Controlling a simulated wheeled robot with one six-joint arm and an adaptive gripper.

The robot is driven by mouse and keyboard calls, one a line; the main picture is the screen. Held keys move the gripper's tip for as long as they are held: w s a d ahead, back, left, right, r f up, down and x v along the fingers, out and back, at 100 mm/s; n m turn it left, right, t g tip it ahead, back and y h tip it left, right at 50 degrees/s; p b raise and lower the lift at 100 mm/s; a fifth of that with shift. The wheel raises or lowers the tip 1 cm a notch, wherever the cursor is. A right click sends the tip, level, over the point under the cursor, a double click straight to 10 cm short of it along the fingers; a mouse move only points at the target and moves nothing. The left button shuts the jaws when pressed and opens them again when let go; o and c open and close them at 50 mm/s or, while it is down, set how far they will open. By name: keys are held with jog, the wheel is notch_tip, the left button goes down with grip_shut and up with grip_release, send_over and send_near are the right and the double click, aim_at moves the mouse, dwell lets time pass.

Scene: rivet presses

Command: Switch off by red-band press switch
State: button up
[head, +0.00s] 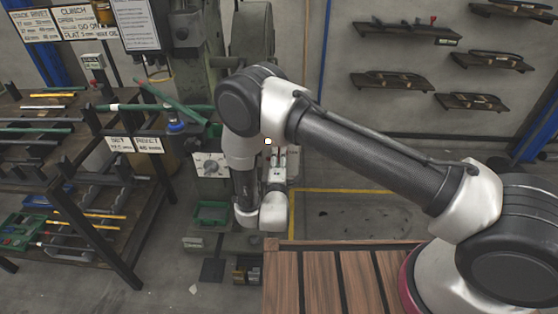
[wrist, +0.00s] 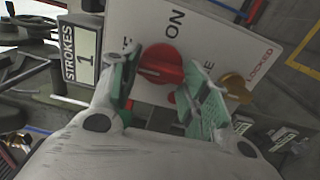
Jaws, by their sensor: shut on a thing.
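In the wrist view a white switch panel (wrist: 215,35) carries a red knob (wrist: 162,64), with the word ON above it. My gripper (wrist: 163,85) has its green-padded fingers on either side of the red knob and is shut on it. The fingers cover other lettering, so I cannot tell the knob's exact setting. A yellow knob (wrist: 236,86) marked LOCKED sits to the right on the panel. In the head view my wrist hangs in front of the press (head: 245,35), and my fingers cannot be made out. I see no clear red band on the press.
A rack of bars (head: 70,130) stands left. A slatted wooden top (head: 335,280) lies below my arm.

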jog(key=o, duration=1)
jog(key=s, duration=0.7)
jog(key=shift+s+a, duration=0.15)
jog(key=shift+s, duration=0.15)
